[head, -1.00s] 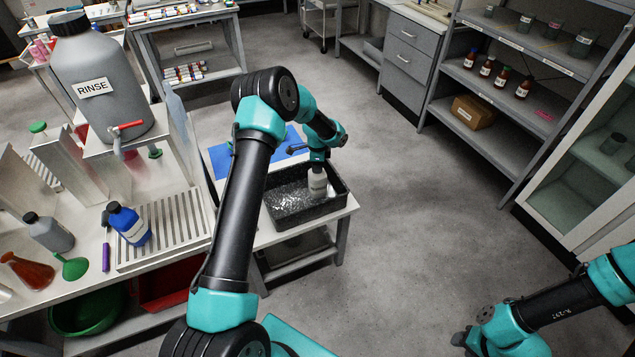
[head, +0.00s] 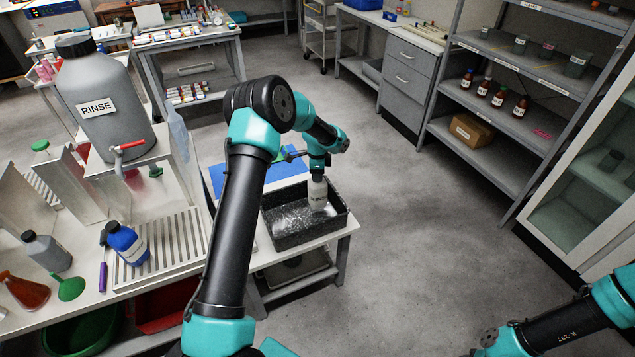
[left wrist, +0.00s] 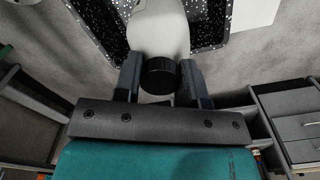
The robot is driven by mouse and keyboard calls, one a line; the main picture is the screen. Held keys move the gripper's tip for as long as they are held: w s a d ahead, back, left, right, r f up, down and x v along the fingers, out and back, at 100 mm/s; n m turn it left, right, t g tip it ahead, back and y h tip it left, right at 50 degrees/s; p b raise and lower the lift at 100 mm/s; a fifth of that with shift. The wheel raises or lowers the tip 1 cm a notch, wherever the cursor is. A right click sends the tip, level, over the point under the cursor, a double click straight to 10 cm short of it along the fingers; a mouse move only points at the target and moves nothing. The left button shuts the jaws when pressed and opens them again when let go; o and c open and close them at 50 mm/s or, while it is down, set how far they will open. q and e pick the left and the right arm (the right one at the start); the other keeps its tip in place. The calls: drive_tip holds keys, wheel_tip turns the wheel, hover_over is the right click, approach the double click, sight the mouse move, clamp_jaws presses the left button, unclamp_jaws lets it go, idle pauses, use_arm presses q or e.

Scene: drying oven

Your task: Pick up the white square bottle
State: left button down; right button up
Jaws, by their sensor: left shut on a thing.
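The white square bottle (head: 317,196) is upright at the black speckled tray (head: 275,236) on the small side table. My left gripper (head: 318,174) comes down on it from above and is shut on its upper part. In the left wrist view the bottle's white body (left wrist: 158,28) and dark cap (left wrist: 158,76) sit between the two fingers of the left gripper (left wrist: 160,80). Whether its base clears the tray floor is hard to tell. My right arm shows at the lower right of the head view; its gripper's fingers are not visible.
A blue mat (head: 232,178) lies behind the tray. The bench at left holds the large grey RINSE container (head: 105,100), a blue bottle (head: 127,243) on a slatted rack, and a green funnel (head: 69,287). Open floor lies right of the small table.

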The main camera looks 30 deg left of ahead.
use_arm(q)
drive_tip(key=shift+r, duration=2.25)
